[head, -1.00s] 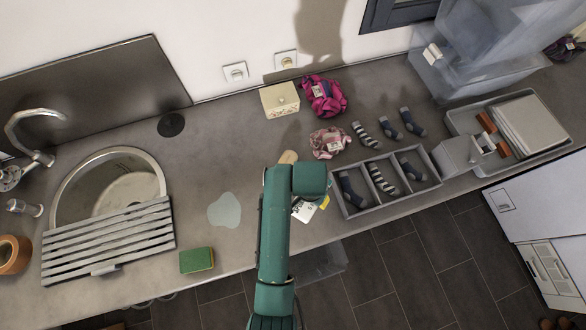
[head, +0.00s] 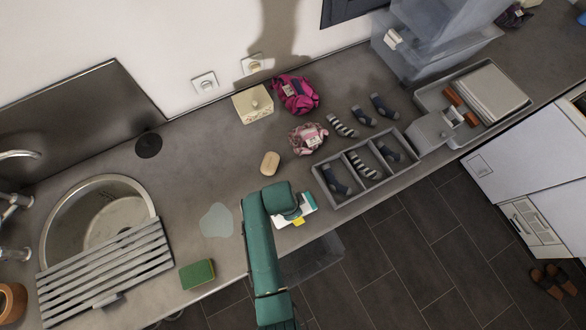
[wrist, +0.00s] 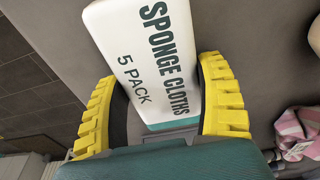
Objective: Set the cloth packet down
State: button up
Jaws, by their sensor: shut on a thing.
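The cloth packet is a white box with a dark green edge, labelled "SPONGE CLOTHS 5 PACK" (wrist: 150,55) in the wrist view. My gripper (wrist: 160,72) has its yellow ribbed fingers shut on it, one on each side. In the head view the packet (head: 307,207) shows beside the end of my green arm, near the counter's front edge and left of the grey sock tray. My arm hides part of it there. I cannot tell whether the packet touches the counter.
The divided sock tray (head: 318,178) is close on the right. A soap bar (head: 270,163), pink checked cloth bundle (head: 308,138) and cream box (head: 252,104) lie behind. A pale puddle (head: 216,221) and green sponge (head: 197,274) are left. Bare counter lies around the soap.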

jog(key=shift+f, duration=0.1)
jog(key=o, duration=1.2)
jog(key=shift+c, duration=0.2)
notch_tip(320, 180, up, 12)
jog(key=a+p, duration=0.1)
jog(key=a, duration=0.1)
jog(key=w+d+r+n+t+y, duration=0.1)
jog(key=w+r+n+t, duration=0.35)
jog(key=r, duration=0.65)
jog(key=w+d+r+n+t+y, duration=0.15)
jog(key=w+r+t, duration=0.45)
jog(key=r, duration=0.6)
jog(key=s+d+r+n+t, duration=0.2)
jog(key=r+t, duration=0.1)
jog(key=r, duration=0.7)
jog(key=s+d+r+n+t+h, duration=0.1)
jog(key=s+d+r+n+t, duration=0.1)
jog(key=r, duration=0.8)
jog(key=s+d+r+n+t, duration=0.2)
jog(key=r+t, duration=0.4)
jog(key=r, duration=0.4)
jog(key=shift+s+r, duration=0.4)
jog(key=shift+s, duration=0.4)
jog(key=shift+h, duration=0.25)
